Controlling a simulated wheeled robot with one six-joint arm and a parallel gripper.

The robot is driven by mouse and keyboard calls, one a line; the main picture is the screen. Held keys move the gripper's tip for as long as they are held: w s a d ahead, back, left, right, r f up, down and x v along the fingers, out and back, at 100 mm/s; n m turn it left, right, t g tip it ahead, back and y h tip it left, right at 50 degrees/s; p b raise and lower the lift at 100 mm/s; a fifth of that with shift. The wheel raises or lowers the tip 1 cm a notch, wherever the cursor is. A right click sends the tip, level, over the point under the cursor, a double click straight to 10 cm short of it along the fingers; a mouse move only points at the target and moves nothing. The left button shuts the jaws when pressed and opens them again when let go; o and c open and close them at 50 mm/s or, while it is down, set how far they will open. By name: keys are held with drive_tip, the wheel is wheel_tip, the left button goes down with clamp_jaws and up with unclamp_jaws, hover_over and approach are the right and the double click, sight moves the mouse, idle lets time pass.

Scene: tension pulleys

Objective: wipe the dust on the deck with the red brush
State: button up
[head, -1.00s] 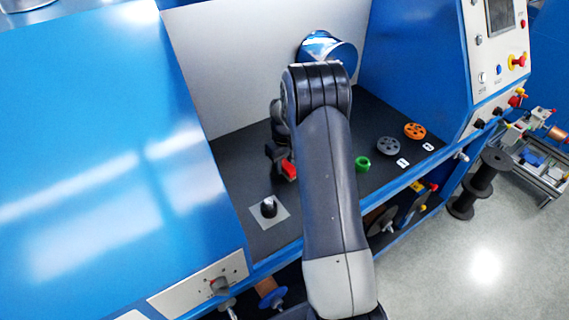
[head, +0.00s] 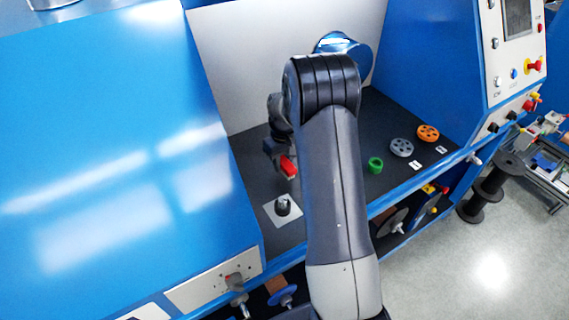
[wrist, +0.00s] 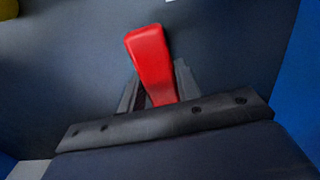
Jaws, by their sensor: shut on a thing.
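The red brush (head: 288,165) is held in my gripper (head: 277,153), above or at the black deck (head: 243,153), behind the pale square plate. In the wrist view the red brush (wrist: 151,58) points up and away from between the fingers of my gripper (wrist: 158,88). The gripper is shut on it. I cannot make out dust on the deck. The brush's lower side is hidden, so I cannot tell whether it touches the deck.
A pale plate with a dark knob (head: 283,206) sits at the deck's front left. A green ring (head: 375,165), a grey pulley (head: 401,147) and an orange pulley (head: 428,133) lie to the right. A blue wall (head: 425,60) bounds the right side, and a grey panel (head: 255,65) the back.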

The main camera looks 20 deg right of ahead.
drive_tip(key=shift+r+p, duration=1.05)
drive_tip(key=shift+r, duration=1.2)
drive_tip(key=shift+f, duration=0.1)
